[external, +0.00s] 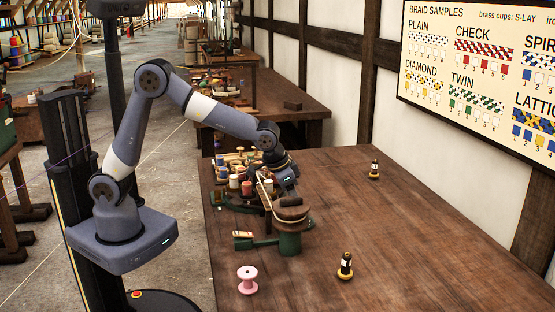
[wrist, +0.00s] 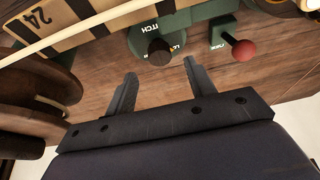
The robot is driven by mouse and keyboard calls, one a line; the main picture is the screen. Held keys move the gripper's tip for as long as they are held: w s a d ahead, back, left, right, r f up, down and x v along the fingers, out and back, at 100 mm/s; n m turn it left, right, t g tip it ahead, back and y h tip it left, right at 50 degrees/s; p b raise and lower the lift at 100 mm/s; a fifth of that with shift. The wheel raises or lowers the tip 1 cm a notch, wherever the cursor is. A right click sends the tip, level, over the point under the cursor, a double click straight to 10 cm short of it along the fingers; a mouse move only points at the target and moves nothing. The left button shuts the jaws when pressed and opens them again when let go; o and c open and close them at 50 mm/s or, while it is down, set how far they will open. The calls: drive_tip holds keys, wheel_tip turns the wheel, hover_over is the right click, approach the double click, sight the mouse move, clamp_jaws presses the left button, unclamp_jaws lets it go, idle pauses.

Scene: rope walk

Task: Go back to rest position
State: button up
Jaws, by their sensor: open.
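My gripper (external: 287,181) is at the end of my bent arm, low over the near end of the braiding apparatus on the workbench (external: 380,230). In the wrist view the two fingers of my gripper (wrist: 159,78) stand apart with nothing between them. Beyond the fingertips is a dark round knob (wrist: 160,52) on a green part with partly hidden lettering. A red ball knob (wrist: 244,50) on a green base is to its right. The fingers appear apart from both knobs.
A green stand with a brown round top (external: 291,213) is close beside my gripper. A pink spool (external: 247,280) and two dark bobbins (external: 345,266) (external: 374,170) stand on the bench. Its right side is mostly clear. A pale rod (wrist: 95,27) crosses the wrist view.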

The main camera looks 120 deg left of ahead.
drive_tip(key=x, duration=0.4)
drive_tip(key=shift+w+a+f, duration=0.15)
drive_tip(key=shift+f, duration=0.2)
drive_tip(key=shift+m, duration=0.3)
